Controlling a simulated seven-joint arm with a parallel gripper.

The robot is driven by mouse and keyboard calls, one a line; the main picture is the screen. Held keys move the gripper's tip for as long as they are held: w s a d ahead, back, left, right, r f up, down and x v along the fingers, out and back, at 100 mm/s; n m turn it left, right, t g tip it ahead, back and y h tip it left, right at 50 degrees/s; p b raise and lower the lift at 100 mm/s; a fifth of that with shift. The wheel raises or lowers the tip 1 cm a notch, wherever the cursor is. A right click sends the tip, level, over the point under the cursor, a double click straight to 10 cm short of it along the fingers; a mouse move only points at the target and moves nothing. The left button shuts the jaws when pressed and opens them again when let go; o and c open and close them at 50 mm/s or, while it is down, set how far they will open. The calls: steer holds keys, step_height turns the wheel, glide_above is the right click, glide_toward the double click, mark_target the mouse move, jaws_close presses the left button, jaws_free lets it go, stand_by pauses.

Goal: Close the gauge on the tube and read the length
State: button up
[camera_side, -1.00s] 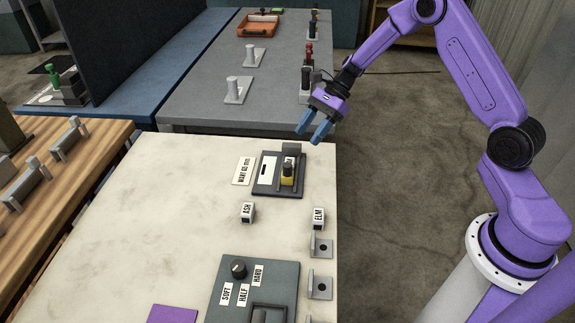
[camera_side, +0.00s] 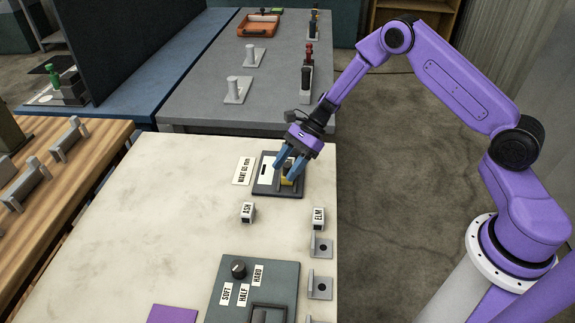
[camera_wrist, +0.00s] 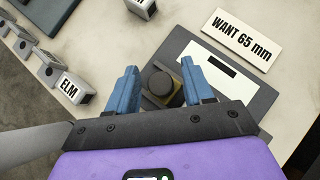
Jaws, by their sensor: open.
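The gauge is a dark plate (camera_side: 263,188) at the far right of the pale table; its plate also shows in the wrist view (camera_wrist: 245,102). It carries a white readout strip (camera_wrist: 208,60) with no legible figure. A yellow part (camera_side: 286,182) with a dark round knob (camera_wrist: 160,83) stands on it. My gripper (camera_side: 286,171) is open, its blue fingers low over the gauge. In the wrist view the fingers stand on either side of the knob, with gaps showing. I cannot make out a separate tube; fingers and knob hide part of the gauge.
A "WANT 65 mm" card (camera_wrist: 243,38) lies beside the gauge. Blocks marked ASH (camera_side: 247,213) and ELM (camera_side: 318,218) stand nearer the camera, with grey brackets (camera_side: 321,248) and a knob panel (camera_side: 240,270). The table's left part is clear.

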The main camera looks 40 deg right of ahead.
mark_target(290, 160)
steer(key=c, duration=0.7)
steer(key=shift+w+d, duration=0.1)
steer(key=shift+w+d, duration=1.95)
steer(key=shift+w, duration=0.05)
steer(key=shift+o, duration=0.3)
steer(key=shift+w+d+r, duration=0.1)
steer(key=shift+w+d, duration=0.1)
steer(key=o, duration=0.6)
steer(key=shift+o, duration=0.2)
steer(key=shift+s, duration=0.1)
